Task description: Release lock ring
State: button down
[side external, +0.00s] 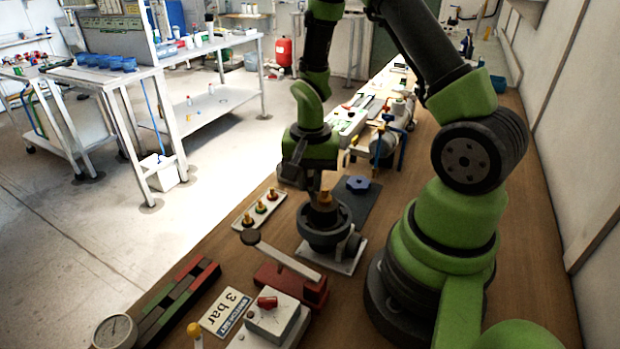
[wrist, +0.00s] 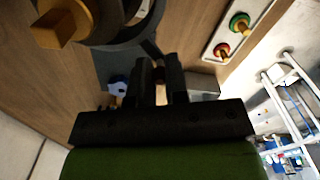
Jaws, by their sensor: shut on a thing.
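The reactor (side external: 322,242) is a dark round body on a pale base plate, with a yellow-orange square knob (side external: 325,197) on top. In the wrist view the knob (wrist: 62,28) is at upper left, with part of the dark lock ring (wrist: 125,38) curving around it. My gripper (side external: 315,196) points down at the reactor's top. In the wrist view my gripper (wrist: 159,68) has its fingers close together at a short dark handle projecting from the ring, and is shut on it. The fingers hide most of the handle. The ring's lock position cannot be told.
A white tray (side external: 240,222) with yellow-knobbed plugs stands left of the reactor. A blue knob (side external: 358,184) sits behind on a dark mat (side external: 368,205). A lever on a red block (side external: 312,290), a "3 bar" sign (side external: 228,311) and a gauge (side external: 114,332) are in front.

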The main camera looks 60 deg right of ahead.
jog(key=c, duration=1.1)
grip_release()
jog(key=shift+r, duration=0.15)
notch_tip(320, 180, up, 10)
jog(key=shift+f, duration=0.15)
jog(key=s+a+r+n+t, duration=0.2)
jog(key=s+a+r+n, duration=0.1)
jog(key=a+r, duration=0.1)
jog(key=s+a+r+n+t+y, duration=0.1)
jog(key=s+a+r+n+t, duration=0.1)
jog(key=r, duration=0.3)
jog(key=s+a+r+n+t+y, duration=0.1)
jog(key=s+a+r+n+t, duration=0.2)
jog(key=s+a+r+n, duration=0.1)
jog(key=shift+s+a+r+n, duration=0.15)
jog(key=shift+a+r, duration=0.05)
jog(key=shift+a, duration=0.25)
jog(key=shift+s+a+r+n, duration=0.1)
jog(key=shift+a+r+n, duration=0.1)
jog(key=shift+a, duration=0.2)
